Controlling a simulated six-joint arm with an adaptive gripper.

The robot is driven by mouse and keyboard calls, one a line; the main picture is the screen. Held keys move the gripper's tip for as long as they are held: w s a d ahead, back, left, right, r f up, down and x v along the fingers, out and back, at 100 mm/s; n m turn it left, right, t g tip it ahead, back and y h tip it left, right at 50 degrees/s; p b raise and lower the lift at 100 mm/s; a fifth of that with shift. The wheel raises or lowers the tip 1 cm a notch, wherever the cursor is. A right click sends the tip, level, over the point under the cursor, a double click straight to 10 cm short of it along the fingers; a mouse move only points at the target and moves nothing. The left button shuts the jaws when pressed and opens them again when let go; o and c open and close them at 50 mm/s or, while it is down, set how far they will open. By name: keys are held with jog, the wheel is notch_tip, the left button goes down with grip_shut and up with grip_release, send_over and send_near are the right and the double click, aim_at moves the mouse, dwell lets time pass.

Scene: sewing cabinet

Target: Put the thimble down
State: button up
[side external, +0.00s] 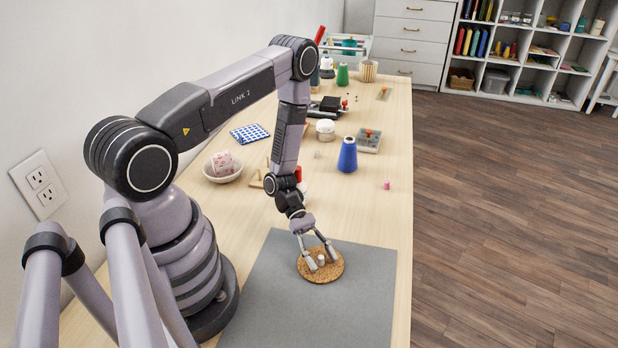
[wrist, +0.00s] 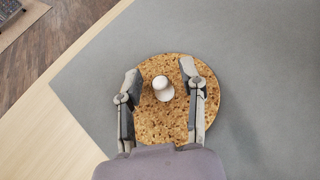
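The thimble (side external: 321,260) is a small whitish piece on the round cork coaster (side external: 304,268). In the wrist view the thimble (wrist: 163,89) appears to rest near the middle of the cork coaster (wrist: 170,127). My gripper (side external: 321,263) is low over the coaster and points down. In the wrist view my gripper (wrist: 162,82) has one finger on each side of the thimble. Cork shows between the thimble and both fingers, so it is open around the thimble and not holding it.
The coaster lies on a grey mat (side external: 270,300) with bare room around it. A blue thread cone (side external: 347,157), a pink piece (side external: 386,185) and a white bowl (side external: 222,176) stand farther back. The table's (side external: 402,220) edge is to the right.

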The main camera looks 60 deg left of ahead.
jog(key=shift+a+r, duration=0.15)
jog(key=shift+r, duration=0.1)
jog(key=v, duration=1.1)
jog(key=shift+a, duration=0.25)
notch_tip(320, 180, up, 21)
jog(key=d+m+g+y, duration=0.2)
jog(key=d+m+y, duration=0.1)
jog(key=m+y, duration=0.55)
jog(key=s+d+r+m+t+y, duration=0.2)
jog(key=s+r+m+t+y, duration=0.3)
jog(key=s+r, duration=0.7)
notch_tip(320, 180, up, 3)
jog(key=m+t, duration=0.2)
jog(key=m, duration=0.2)
jog(key=shift+t, duration=0.3)
